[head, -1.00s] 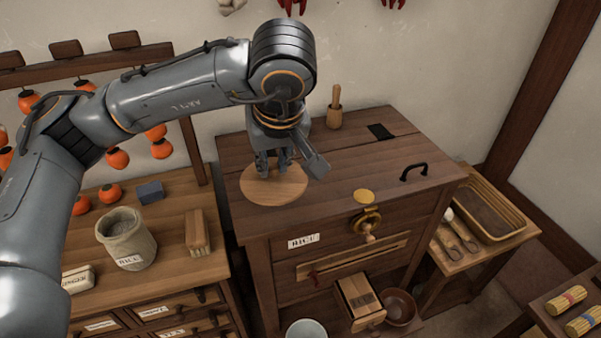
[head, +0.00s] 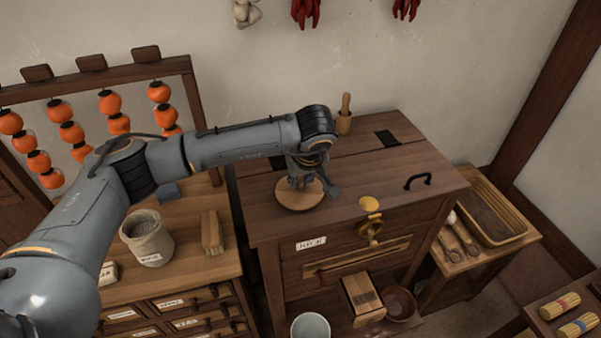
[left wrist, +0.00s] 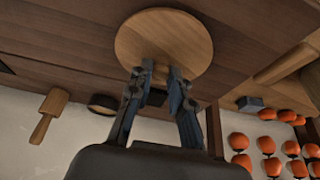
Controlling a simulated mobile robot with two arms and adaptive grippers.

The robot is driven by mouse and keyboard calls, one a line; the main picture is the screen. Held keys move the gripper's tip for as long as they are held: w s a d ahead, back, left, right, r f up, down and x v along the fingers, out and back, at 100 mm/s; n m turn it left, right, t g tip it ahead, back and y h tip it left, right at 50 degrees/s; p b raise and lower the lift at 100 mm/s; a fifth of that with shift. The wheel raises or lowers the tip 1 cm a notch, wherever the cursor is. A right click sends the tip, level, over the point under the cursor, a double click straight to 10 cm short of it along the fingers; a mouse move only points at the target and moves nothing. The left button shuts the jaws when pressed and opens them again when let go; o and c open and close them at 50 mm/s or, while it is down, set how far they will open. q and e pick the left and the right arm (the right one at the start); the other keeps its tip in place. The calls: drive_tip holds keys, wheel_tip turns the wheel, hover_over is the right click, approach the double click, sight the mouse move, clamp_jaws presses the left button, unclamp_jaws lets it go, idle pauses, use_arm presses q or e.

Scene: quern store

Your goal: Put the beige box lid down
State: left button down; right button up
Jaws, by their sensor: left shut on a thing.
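The beige lid (head: 297,204) is a round, flat wooden disc. It is at the left part of the dark wooden cabinet top (head: 350,190), on it or only just above it; I cannot tell which. My left gripper (head: 307,182) points down over the lid and is shut on it at the middle. In the left wrist view the lid (left wrist: 165,40) lies flat beyond the fingertips (left wrist: 160,72), and a small dark part shows between the fingers. My right gripper is not in view.
A wooden pestle (head: 345,112) stands at the back of the cabinet top. A black handle (head: 417,181) and a dark slot (head: 387,138) are to the right.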

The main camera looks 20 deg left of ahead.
use_arm(q)
drive_tip(key=shift+f+b, duration=0.2)
drive_tip(key=shift+b, duration=0.15)
drive_tip(key=c, duration=1.2)
unclamp_jaws()
drive_tip(key=shift+r, duration=0.2)
drive_tip(key=b+v, duration=0.3)
drive_tip(key=v, duration=0.9)
drive_tip(key=shift+b, duration=0.4)
